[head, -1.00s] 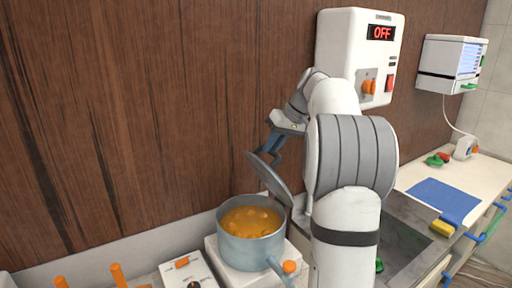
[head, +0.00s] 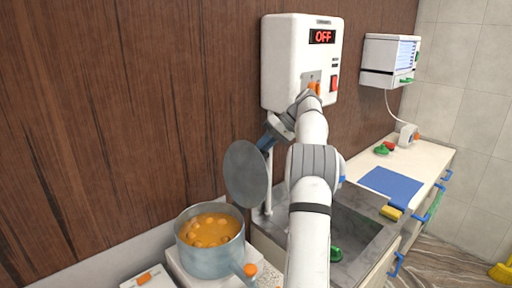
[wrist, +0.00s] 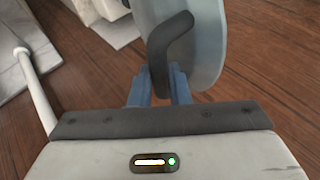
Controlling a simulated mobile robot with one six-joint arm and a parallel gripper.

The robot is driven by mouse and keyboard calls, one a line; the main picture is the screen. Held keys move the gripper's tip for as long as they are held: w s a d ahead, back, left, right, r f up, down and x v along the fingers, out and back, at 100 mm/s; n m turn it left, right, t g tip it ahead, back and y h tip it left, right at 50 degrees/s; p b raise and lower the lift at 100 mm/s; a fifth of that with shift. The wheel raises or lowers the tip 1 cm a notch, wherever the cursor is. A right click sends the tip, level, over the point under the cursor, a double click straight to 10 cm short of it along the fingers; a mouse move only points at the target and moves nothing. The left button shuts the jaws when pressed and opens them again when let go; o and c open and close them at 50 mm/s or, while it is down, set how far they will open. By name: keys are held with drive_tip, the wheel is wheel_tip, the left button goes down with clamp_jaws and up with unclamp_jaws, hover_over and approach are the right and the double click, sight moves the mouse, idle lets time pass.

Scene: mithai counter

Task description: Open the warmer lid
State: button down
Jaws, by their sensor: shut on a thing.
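The warmer lid (head: 246,174) is a grey-blue disc, held up on edge to the right of and above the pot. The pot (head: 209,256) is grey-blue, uncovered, and shows orange food with round pieces inside. In the wrist view the lid (wrist: 207,45) has a dark curved handle (wrist: 167,45). My gripper (wrist: 159,88) has its blue fingers shut on that handle.
A white box with an OFF display (head: 301,65) hangs on the wooden wall beside my arm. A sink (head: 350,235) lies right of the pot, partly hidden by my arm. A counter with a blue mat (head: 391,184) and a yellow sponge (head: 391,212) is further right.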

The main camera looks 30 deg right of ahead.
drive_tip(key=shift+d+f, duration=0.15)
drive_tip(key=shift+f, duration=0.4)
drive_tip(key=c, duration=1.5)
unclamp_jaws()
drive_tip(key=shift+w+d, duration=0.1)
drive_tip(key=shift+d, duration=0.05)
drive_tip(key=shift+o, duration=0.7)
drive_tip(key=shift+w+r, duration=0.1)
drive_tip(key=shift+r, duration=0.15)
